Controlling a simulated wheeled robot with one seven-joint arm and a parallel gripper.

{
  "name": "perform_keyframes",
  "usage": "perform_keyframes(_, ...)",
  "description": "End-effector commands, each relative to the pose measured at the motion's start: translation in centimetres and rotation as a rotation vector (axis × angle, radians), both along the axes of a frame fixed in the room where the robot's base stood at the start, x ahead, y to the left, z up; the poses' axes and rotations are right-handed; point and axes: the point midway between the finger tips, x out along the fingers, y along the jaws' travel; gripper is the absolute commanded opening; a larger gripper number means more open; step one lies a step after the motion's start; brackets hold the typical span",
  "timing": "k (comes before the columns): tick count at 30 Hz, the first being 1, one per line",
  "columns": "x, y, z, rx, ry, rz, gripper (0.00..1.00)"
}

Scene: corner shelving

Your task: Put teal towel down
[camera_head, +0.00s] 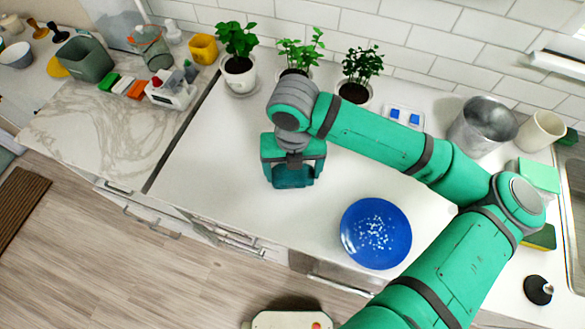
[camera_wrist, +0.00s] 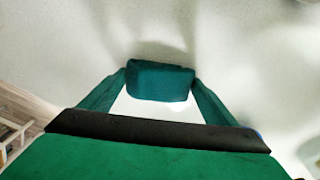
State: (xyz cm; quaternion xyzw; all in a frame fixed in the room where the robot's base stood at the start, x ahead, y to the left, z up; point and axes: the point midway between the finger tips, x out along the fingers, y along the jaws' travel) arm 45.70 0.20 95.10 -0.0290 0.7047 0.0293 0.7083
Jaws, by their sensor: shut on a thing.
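The teal towel (camera_wrist: 160,80) is a dark teal folded block between the two fingertips of my gripper (camera_wrist: 160,88) in the wrist view. My gripper is shut on it. In the head view, the towel (camera_head: 292,177) shows below the green gripper (camera_head: 292,168), over the white counter (camera_head: 215,165). The gripper hides part of the towel. I cannot tell whether the towel touches the counter.
A blue plate with white specks (camera_head: 376,233) lies to the right. Potted plants (camera_head: 239,70) stand along the tiled wall behind. A metal pot (camera_head: 484,124) and a cream cup (camera_head: 540,133) stand at the back right. The counter left of the gripper is clear.

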Motion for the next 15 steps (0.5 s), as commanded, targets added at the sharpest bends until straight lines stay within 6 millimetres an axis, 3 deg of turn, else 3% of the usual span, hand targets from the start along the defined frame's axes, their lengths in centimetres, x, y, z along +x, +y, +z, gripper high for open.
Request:
perform_keyframes(9, 0.01, -0.32, -0.39, 0.000, 0.000, -0.008, 0.64)
perform_keyframes(10, 0.03, -0.34, -0.35, 0.000, -0.001, -0.008, 0.89)
perform_keyframes(11, 0.03, -0.34, -0.34, 0.000, -0.001, -0.008, 0.96)
perform_keyframes(15, 0.02, -0.35, -0.33, 0.000, -0.001, -0.008, 1.00)
